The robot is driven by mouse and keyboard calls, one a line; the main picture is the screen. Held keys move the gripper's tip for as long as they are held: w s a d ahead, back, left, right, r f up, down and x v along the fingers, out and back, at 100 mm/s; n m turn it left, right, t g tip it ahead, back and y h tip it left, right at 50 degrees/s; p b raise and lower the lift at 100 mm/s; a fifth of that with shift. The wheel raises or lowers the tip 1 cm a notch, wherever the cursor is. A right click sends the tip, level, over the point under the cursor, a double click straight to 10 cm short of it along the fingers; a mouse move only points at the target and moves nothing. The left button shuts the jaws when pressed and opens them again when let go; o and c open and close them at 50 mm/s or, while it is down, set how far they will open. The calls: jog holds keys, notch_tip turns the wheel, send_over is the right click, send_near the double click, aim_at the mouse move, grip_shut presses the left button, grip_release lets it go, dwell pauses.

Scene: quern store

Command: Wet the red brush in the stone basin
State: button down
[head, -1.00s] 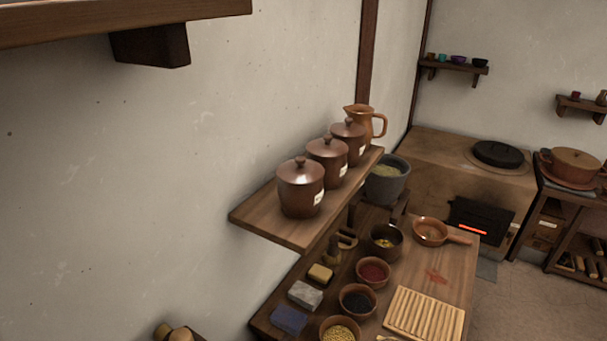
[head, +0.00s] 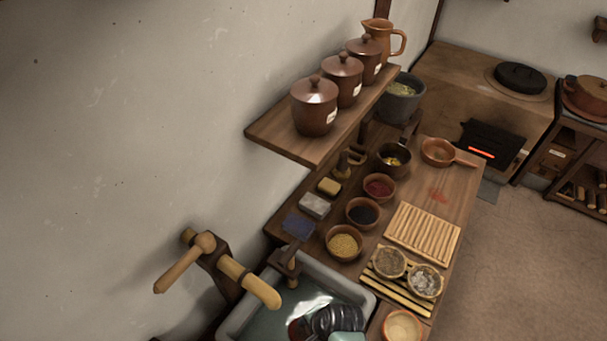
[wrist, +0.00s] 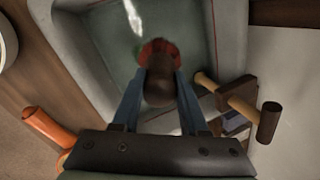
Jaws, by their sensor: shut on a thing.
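The stone basin (head: 362,287) is at the bottom of the head view, grey with greenish water in it. It also shows in the wrist view (wrist: 75,50). My gripper (wrist: 162,82) is shut on the dark handle of the red brush (wrist: 160,90), with its blue fingers either side. The brush's red head shows just beyond the handle, over the basin's inside; I cannot tell whether it touches the water. In the head view a red part of the brush (head: 297,328) shows beside my dark wrist, low in the frame.
A wooden spout and handle (head: 245,282) stand out from the wall at the basin's left. Several bowls, a ribbed board (head: 424,235) and blocks fill the counter behind. A shelf with lidded jars (head: 315,105) overhangs it. A pale bowl (head: 402,327) sits right of the basin.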

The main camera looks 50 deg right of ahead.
jog(key=shift+r+p, duration=3.55)
jog(key=shift+r, duration=0.25)
jog(key=shift+r, duration=0.1)
notch_tip(320, 180, up, 4)
jog(key=p, duration=0.4)
jog(key=shift+s, duration=0.1)
